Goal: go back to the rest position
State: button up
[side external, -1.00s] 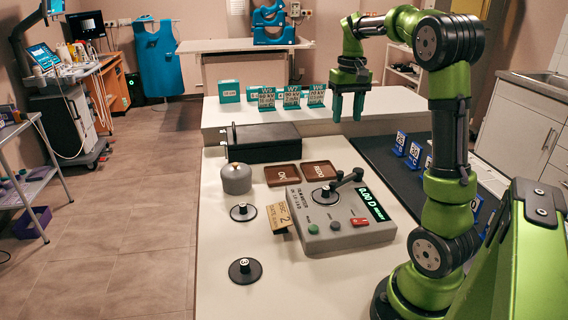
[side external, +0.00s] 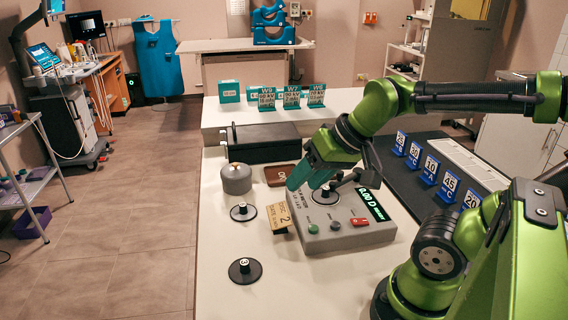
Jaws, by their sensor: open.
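My gripper (side external: 312,178) has teal fingers and is above the back left part of the grey meter box (side external: 350,232), near its black round knob piece (side external: 324,194). The fingers point down and to the left. They appear empty, and no object shows between them. My forearm reaches in from the right, over the dark mat. The gripper hides most of the second brown tray behind it. I cannot tell from this view how high the fingertips are above the meter.
A grey canister (side external: 236,179), two black knobbed discs (side external: 244,270) and a card marked 2 (side external: 282,217) stand on the white table. Behind are a black case (side external: 262,143) and teal-based signs (side external: 292,97). Blue number signs (side external: 431,168) line the dark mat.

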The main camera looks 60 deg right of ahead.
jog(key=shift+s+a+r+n+t, duration=0.15)
jog(key=shift+s+a+r+n, duration=0.15)
jog(key=shift+a, duration=0.15)
jog(key=shift+s+a+r+n+t, duration=0.2)
jog(key=shift+s+a, duration=0.1)
jog(key=shift+a, duration=0.15)
